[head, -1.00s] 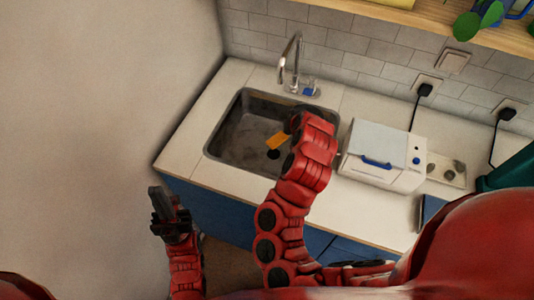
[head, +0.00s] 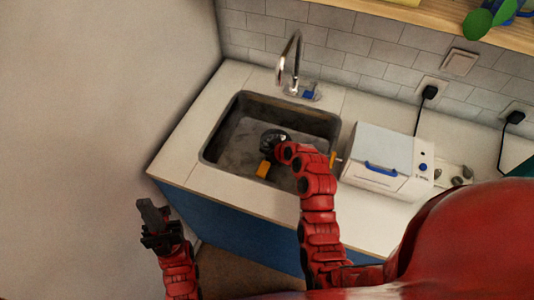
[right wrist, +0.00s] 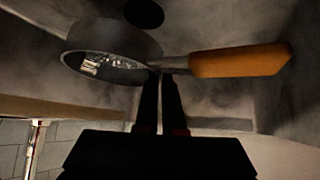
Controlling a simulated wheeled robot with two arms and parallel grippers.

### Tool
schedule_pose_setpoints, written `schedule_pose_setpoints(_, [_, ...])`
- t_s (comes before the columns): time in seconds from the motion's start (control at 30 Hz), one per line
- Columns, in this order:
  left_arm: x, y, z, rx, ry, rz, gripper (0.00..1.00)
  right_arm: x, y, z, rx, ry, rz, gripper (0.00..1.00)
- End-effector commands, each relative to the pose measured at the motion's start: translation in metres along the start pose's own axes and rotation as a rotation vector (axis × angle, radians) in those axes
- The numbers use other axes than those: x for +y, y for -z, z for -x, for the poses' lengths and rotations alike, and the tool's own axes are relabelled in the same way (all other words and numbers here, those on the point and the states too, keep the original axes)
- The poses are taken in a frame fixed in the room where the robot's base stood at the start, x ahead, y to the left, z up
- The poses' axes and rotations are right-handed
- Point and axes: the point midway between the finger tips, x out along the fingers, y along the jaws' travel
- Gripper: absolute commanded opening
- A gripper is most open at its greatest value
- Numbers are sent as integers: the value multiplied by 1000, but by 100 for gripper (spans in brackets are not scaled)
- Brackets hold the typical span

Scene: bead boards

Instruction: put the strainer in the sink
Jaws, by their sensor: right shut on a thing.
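The strainer shows in the right wrist view as a grey round bowl (right wrist: 112,45) with an orange handle (right wrist: 240,60). My right gripper (right wrist: 160,82) is shut on it where the handle meets the bowl. In the head view my right gripper (head: 275,140) is over the sink (head: 225,150); the orange handle (head: 263,169) shows below it, while the bowl is mostly hidden. I cannot tell whether the strainer touches the sink floor. My left gripper (head: 155,217) is in front of the counter, away from the sink, and its jaw gap is unclear.
The faucet (head: 293,62) stands behind the sink. A white appliance with a blue handle (head: 385,155) stands to the right. A small orange piece (head: 332,160) shows between them. The counter left of the sink (head: 192,135) is clear.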

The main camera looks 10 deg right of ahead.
Motion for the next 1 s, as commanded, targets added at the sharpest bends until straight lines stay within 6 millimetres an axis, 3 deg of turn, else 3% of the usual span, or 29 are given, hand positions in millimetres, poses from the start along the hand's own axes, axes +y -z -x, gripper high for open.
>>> schedule_pose_setpoints(0.4, [-1, 2, -14, 0, 0, 0, 0, 0, -27, -27, 2, -2, -2, 0])
schedule_pose_setpoints(0.57, [-1, 2, -13, 0, 0, 0, 0, 0, -28, -28, 3, -3, 0, 0])
schedule_pose_setpoints(0.7, [-1, 2, -13, 0, 0, 0, 0, 0, -28, -28, 3, -3, 0, 27])
schedule_pose_setpoints(0.77, [-1, 2, -13, 0, 0, 0, 0, 0, -28, -28, 3, -2, 0, 35])
schedule_pose_setpoints(1.0, [-1, 2, -13, 0, 0, 0, 0, 0, -28, -28, 3, -2, 0, 35])
